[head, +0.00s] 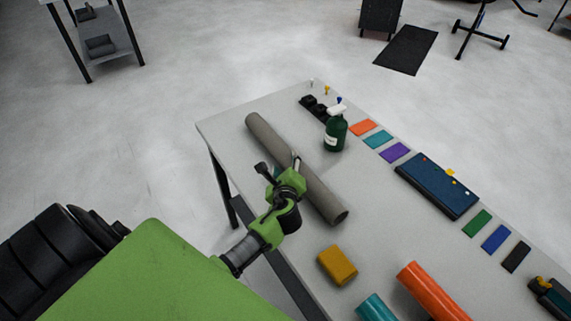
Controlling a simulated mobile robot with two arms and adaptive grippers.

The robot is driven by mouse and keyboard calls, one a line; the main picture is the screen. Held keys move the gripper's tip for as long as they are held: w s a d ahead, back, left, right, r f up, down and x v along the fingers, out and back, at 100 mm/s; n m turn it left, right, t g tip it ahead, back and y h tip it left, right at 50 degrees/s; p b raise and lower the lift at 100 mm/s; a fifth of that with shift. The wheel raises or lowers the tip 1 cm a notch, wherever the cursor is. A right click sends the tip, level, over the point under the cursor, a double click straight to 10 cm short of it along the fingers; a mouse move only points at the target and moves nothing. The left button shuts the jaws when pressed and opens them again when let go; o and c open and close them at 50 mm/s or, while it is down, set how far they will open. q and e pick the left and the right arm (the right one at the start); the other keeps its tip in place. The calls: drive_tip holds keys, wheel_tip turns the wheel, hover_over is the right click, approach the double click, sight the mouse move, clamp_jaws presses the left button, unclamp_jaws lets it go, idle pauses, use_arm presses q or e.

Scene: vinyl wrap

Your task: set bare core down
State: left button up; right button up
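The bare core (268,135) is a long grey-brown tube. It lies diagonally on the light grey table (233,130), from the far left toward the middle. My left gripper (280,164) is at the core's near left side, around its middle. Its two fingers stand spread apart, one left of the core and one over or against it. Whether the gripper touches the core is hard to tell. The gripper hides part of the tube's left edge. My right gripper is not in view.
A green spray bottle (336,134) stands right of the core. A yellow block (337,265), an orange roll (430,290) and a teal roll (376,308) lie nearer. Colored swatches and a dark blue panel (437,188) line the right edge. The table between core and panel is mostly clear.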

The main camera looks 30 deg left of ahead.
use_arm(q)
drive_tip(key=v, duration=1.2)
drive_tip(key=shift+r, duration=0.1)
